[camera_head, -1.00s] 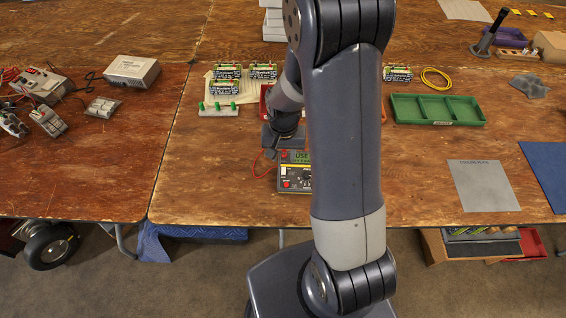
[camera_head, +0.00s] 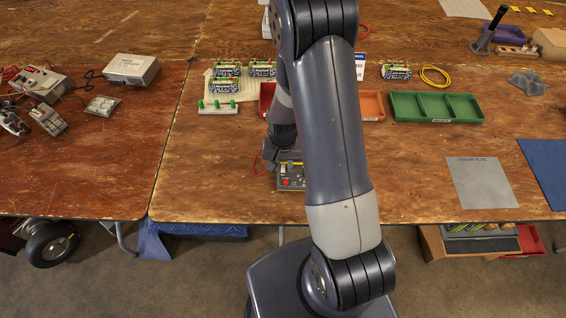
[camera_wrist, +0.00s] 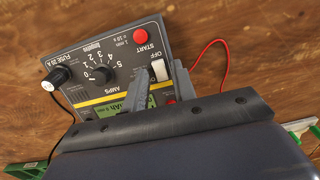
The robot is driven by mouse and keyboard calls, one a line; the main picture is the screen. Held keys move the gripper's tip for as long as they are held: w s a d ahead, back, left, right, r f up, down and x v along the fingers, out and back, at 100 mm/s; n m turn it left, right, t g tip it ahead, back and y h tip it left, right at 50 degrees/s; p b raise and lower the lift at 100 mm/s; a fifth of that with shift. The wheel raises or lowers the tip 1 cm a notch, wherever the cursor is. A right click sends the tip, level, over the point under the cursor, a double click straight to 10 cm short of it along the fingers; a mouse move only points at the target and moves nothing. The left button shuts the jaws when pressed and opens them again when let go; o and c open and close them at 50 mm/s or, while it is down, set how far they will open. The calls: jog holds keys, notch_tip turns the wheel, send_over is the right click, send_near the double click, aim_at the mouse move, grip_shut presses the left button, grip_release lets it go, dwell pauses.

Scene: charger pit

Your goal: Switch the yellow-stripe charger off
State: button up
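The yellow-stripe charger (camera_head: 291,184) lies on the wooden table beneath my arm, partly hidden by it. In the wrist view the charger (camera_wrist: 88,60) shows a yellow line, a dial, a red START button (camera_wrist: 140,37) and a partly hidden green display (camera_wrist: 112,106). Its white rocker switch (camera_wrist: 159,69), marked OFF, is near the edge. My gripper (camera_wrist: 160,80) is over the charger with its two grey fingers apart, one on either side of the switch area. It holds nothing visible. I cannot tell whether a finger touches the switch. In the head view my gripper (camera_head: 272,155) is mostly hidden.
A red wire (camera_wrist: 207,44) loops beside the charger. Behind stand green-and-black modules (camera_head: 224,85), a block with green pegs (camera_head: 218,107) and a green tray (camera_head: 436,107). A grey plate (camera_head: 480,183) lies at right. The table left of the charger is clear.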

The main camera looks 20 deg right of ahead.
grip_shut()
jog(key=shift+f+b, duration=0.1)
jog(key=shift+b, duration=0.2)
jog(key=shift+s+f+t+b, duration=0.15)
jog(key=shift+t+b, duration=0.35)
jog(key=shift+b, duration=0.6)
jog(key=t+b, duration=0.1)
jog(key=b, duration=0.2)
jog(key=shift+a+h, duration=0.1)
jog(key=shift+h, duration=0.3)
jog(key=shift+b, duration=0.55)
jog(key=shift+s+t+b, duration=0.15)
jog(key=shift+t+b, duration=0.25)
jog(key=shift+b, duration=0.3)
jog(key=shift+r, duration=0.2)
jog(key=shift+o, duration=1.2)
grip_release()
jog(key=shift+r, duration=0.1)
